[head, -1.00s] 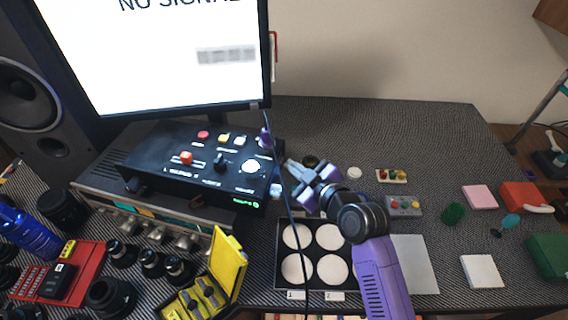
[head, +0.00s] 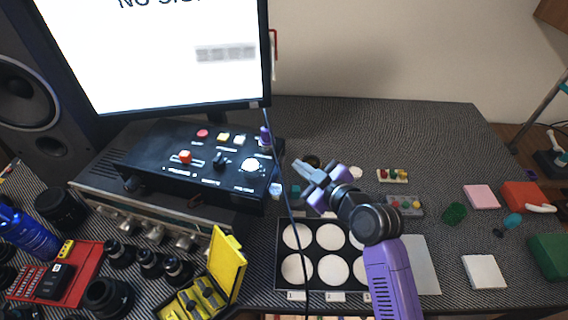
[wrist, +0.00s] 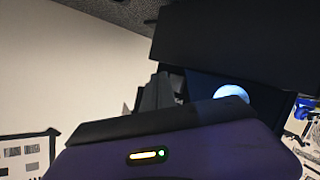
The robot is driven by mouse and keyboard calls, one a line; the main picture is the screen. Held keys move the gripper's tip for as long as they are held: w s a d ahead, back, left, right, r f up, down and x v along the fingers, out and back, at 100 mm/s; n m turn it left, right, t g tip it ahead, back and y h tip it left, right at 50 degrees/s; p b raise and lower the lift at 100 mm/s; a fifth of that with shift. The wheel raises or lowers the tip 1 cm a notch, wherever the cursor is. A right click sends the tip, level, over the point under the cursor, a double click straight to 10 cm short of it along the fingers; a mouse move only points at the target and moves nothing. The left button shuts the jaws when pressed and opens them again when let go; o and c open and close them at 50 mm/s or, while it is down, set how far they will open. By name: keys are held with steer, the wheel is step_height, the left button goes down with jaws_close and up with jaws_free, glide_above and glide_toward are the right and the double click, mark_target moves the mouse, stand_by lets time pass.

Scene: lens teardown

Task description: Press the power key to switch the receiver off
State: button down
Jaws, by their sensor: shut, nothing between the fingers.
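The black control box (head: 150,165) with buttons and knobs on its sloped top sits on a silver-fronted unit (head: 110,207) below the monitor. I cannot tell for certain which of the two is the receiver. No lit indicator shows on the box's front face, and no power key can be made out there. A glowing white dial (head: 253,165) is on its top right; a bright round patch (wrist: 231,93) in the wrist view may be the same dial. My gripper (head: 306,181) is shut and empty, just right of the box and apart from it.
A tray with white round pads (head: 330,237) lies below my gripper. A dark cable (head: 289,215) hangs between box and gripper. Lenses (head: 150,262) and a yellow case (head: 228,262) stand in front. The back right of the table is clear.

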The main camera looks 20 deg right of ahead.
steer(key=d, duration=0.1)
steer(key=s+d+b, duration=0.1)
steer(key=s+d, duration=0.1)
steer(key=d, duration=0.1)
steer(key=shift+s, duration=0.25)
stand_by(0.4)
steer(key=s+d+r+m+t+h, duration=0.35)
steer(key=s+d+m+h, duration=0.2)
steer(key=m, duration=0.25)
steer(key=s+a+f+g, duration=0.1)
steer(key=s+a, duration=0.1)
steer(key=s, duration=1)
steer(key=s+a+y, duration=0.1)
steer(key=s+a, duration=0.2)
steer(key=s, duration=0.9)
steer(key=s+a+f+g, duration=0.1)
steer(key=s+a, duration=0.1)
steer(key=s, duration=0.9)
steer(key=shift+s+a+f+m+g, duration=0.3)
steer(key=shift+s+f+m+g, duration=0.05)
steer(key=shift+s+m, duration=0.05)
